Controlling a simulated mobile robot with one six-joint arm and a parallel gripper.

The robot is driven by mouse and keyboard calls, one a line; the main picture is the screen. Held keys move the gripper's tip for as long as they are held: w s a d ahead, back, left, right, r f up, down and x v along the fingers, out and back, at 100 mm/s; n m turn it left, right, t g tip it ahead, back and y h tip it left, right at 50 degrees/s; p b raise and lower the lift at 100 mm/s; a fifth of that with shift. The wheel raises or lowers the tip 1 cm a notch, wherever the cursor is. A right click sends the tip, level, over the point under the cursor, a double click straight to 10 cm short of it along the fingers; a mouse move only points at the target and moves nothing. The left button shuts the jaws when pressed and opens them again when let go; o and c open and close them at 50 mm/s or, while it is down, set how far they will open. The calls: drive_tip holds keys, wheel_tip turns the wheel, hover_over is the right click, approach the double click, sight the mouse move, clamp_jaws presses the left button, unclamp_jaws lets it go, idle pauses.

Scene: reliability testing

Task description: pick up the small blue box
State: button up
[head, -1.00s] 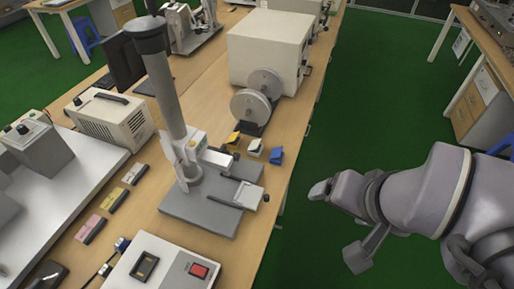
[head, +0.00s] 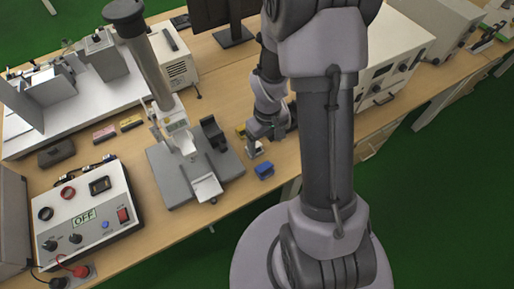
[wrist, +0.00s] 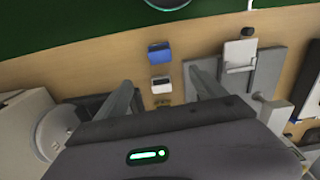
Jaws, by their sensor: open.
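The small blue box (head: 264,170) lies on the wooden table near its front edge, right of the grey test stand. In the wrist view the blue box (wrist: 159,53) shows beyond the fingertips, near the table edge. My gripper (head: 262,133) is above the table, behind the blue box and close to the white box. In the wrist view my gripper (wrist: 160,76) is open, with its two fingers apart. The white box (wrist: 160,84) appears in the gap between the fingers, and nothing is visibly held.
The grey test stand (head: 173,183) with its tall column is left of the boxes. A yellow box (head: 241,130) is behind the white box (head: 254,150). A control box (head: 90,220) marked OFF stands at the left front. Bare table surrounds the blue box.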

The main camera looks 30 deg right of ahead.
drive_tip(key=b, duration=0.4)
hover_over(265, 167)
drive_tip(key=f, duration=1.2)
drive_tip(key=shift+w+a, duration=0.15)
drive_tip(key=shift+a, duration=0.15)
drive_tip(key=f, duration=0.1)
drive_tip(key=f+b, duration=0.1)
drive_tip(key=f, duration=0.3)
drive_tip(key=shift+s+d+b, duration=0.2)
drive_tip(key=shift+d+b, duration=0.1)
drive_tip(key=shift+b, duration=0.1)
drive_tip(key=shift+c, duration=1.3)
drive_tip(key=c, duration=1.2)
